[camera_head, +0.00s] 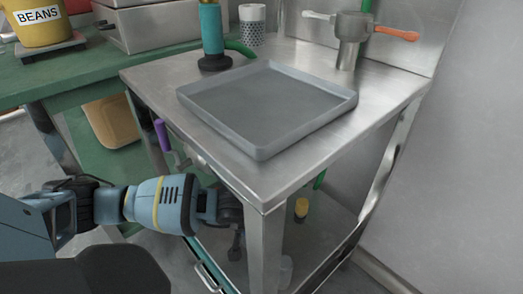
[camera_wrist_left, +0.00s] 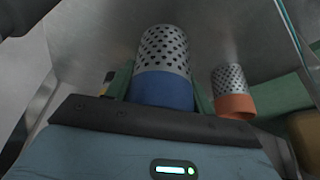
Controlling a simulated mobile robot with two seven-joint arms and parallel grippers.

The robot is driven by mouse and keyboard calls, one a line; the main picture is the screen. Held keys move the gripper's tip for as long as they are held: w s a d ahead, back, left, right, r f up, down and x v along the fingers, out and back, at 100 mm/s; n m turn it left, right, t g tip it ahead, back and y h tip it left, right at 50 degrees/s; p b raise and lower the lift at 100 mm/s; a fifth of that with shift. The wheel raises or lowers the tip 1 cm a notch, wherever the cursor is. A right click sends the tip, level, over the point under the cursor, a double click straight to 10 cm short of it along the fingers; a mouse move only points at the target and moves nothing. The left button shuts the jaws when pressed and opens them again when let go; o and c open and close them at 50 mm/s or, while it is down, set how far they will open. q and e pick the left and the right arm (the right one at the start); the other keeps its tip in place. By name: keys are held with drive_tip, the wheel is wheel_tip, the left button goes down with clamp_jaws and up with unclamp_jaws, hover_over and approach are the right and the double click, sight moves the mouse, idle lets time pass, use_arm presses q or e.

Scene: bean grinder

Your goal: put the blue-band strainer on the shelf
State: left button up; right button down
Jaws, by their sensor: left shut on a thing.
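The blue-band strainer (camera_wrist_left: 166,62) is a perforated metal cylinder with a blue band (camera_wrist_left: 163,91) at its near end. My left gripper (camera_wrist_left: 162,92) is shut on it, with green fingers on both sides of the band. In the head view my left arm reaches in beside the steel table, and the gripper (camera_head: 232,212) is low by the near table leg. The strainer is hidden there. The lower shelf (camera_head: 328,240) shows under the tabletop. In the wrist view, whether the strainer touches the shelf cannot be told. My right gripper is not in view.
An orange-band strainer (camera_wrist_left: 231,84) is right of the held one. The steel table (camera_head: 300,165) carries a grey tray (camera_head: 265,100); its near leg (camera_head: 265,250) stands beside my gripper. A yellow-and-black item (camera_head: 301,208) is below the tabletop. A wall (camera_head: 470,150) bounds the right.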

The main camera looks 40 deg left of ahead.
use_arm(q)
drive_tip(key=shift+w+a, duration=0.15)
drive_tip(key=shift+w, duration=0.4)
drive_tip(key=shift+w+a, duration=0.15)
drive_tip(key=shift+w, duration=0.4)
drive_tip(key=shift+w+a, duration=0.1)
drive_tip(key=shift+w, duration=0.1)
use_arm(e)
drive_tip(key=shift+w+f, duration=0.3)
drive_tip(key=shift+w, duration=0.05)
